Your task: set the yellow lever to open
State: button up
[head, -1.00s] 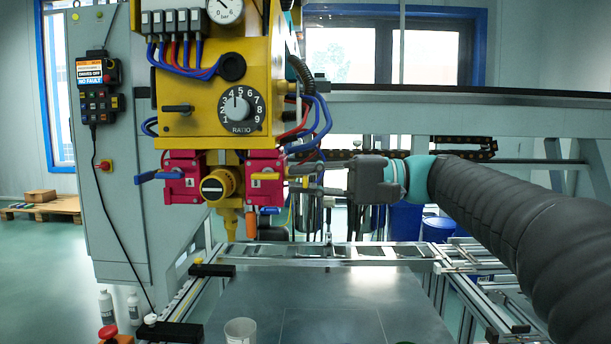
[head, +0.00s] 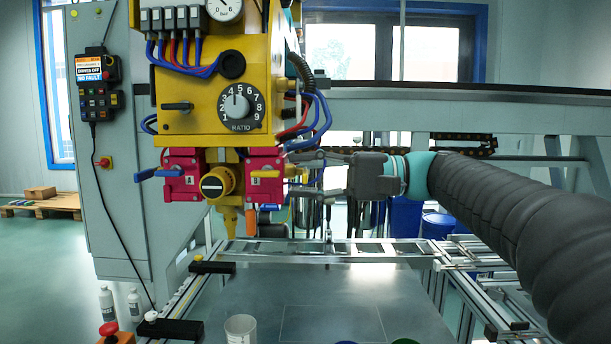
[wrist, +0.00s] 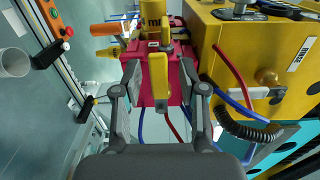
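The yellow lever (head: 297,171) sticks out to the right from the right-hand red valve block (head: 265,178) in the head view. In the wrist view the lever (wrist: 158,80) lies in front of the red block (wrist: 177,88), between my two fingers. My gripper (head: 304,174) is open, with one finger above the lever and one below it in the head view. In the wrist view a gap shows between the lever and each fingertip. Any open or shut marking for the lever cannot be read.
A left-hand red valve block (head: 184,175) carries a blue lever (head: 158,174). A round yellow knob (head: 216,185) sits between the blocks. The yellow panel with a ratio dial (head: 241,106) is above; hoses (head: 318,120) hang close to my gripper. A cup (head: 240,329) stands on the table below.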

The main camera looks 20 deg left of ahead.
jog(key=v, duration=1.2)
jog(key=shift+f, duration=0.1)
jog(key=s+d+f+m+t+h, duration=0.25)
jog(key=s+f+h, duration=0.2)
jog(key=f, duration=0.45)
jog(key=s+d+f+m+t+h, duration=0.1)
jog(key=s+f+m+t+h, duration=0.1)
jog(key=s+f+t+h, duration=0.5)
jog(key=s+d+f+n+h, duration=0.1)
jog(key=s+d+f+h, duration=0.2)
jog(key=d+f, duration=0.4)
jog(key=s+d+f+n+h, duration=0.1)
jog(key=s+d+f+h, duration=0.2)
jog(key=s+d+f, duration=0.3)
notch_tip(320, 180, down, 6)
jog(key=shift+s+d+r, duration=0.15)
jog(key=shift+s+d, duration=0.1)
jog(key=shift+d, duration=0.95)
